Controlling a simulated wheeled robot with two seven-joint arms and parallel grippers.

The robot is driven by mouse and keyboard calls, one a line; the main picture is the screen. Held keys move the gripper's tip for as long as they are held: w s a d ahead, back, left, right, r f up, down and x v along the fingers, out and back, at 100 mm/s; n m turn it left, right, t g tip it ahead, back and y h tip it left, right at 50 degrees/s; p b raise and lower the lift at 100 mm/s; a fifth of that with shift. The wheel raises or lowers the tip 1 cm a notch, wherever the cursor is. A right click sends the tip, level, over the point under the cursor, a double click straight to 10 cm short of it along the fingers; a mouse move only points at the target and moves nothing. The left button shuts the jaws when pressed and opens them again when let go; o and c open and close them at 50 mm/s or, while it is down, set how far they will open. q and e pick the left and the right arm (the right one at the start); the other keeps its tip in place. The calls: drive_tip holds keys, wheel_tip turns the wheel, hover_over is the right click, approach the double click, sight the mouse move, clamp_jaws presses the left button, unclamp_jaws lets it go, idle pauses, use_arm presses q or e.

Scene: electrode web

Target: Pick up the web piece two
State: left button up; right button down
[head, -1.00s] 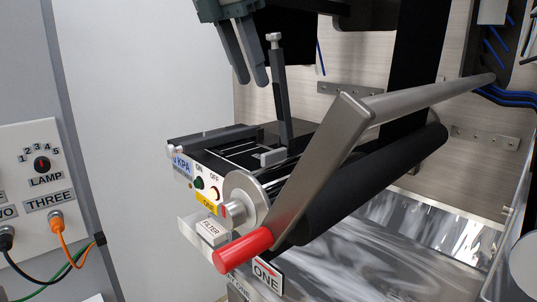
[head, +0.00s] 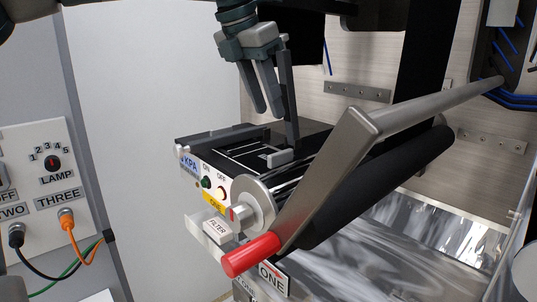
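No piece marked as web piece two can be told apart in the head view. A broad black web (head: 420,70) hangs at the upper right and meets a black roller (head: 375,190). My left gripper (head: 268,110) points down above the splice table (head: 225,148), a dark flat unit with pale lines on top. Its two fingers are a little apart, with nothing visible between them. My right gripper is not in view.
A metal swing arm with a red handle (head: 250,255) crosses in front of the roller. A panel with a LAMP knob (head: 52,163) and cables is at the left. ON and OFF buttons (head: 221,194) sit on the unit's front. A shiny metal surface (head: 420,230) lies lower right.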

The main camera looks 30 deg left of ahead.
use_arm(q)
drive_tip(key=p, duration=0.1)
hover_over(280, 152)
drive_tip(key=s, duration=0.1)
drive_tip(key=f, duration=0.5)
drive_tip(key=shift+a+f, duration=0.25)
drive_tip(key=shift+a, duration=0.15)
drive_tip(key=shift+s+p, duration=0.1)
drive_tip(key=shift+p, duration=0.2)
drive_tip(key=shift+d+f+p, duration=0.1)
drive_tip(key=shift+f+p, duration=0.4)
drive_tip(key=shift+f, duration=0.1)
wheel_tip(280, 152, down, 3)
drive_tip(key=shift+d+p, duration=0.15)
drive_tip(key=shift+p, duration=0.7)
drive_tip(key=shift+w+f, duration=0.4)
drive_tip(key=shift+f, duration=0.15)
drive_tip(key=shift+d, duration=0.1)
drive_tip(key=shift+c, duration=0.6)
clamp_jaws()
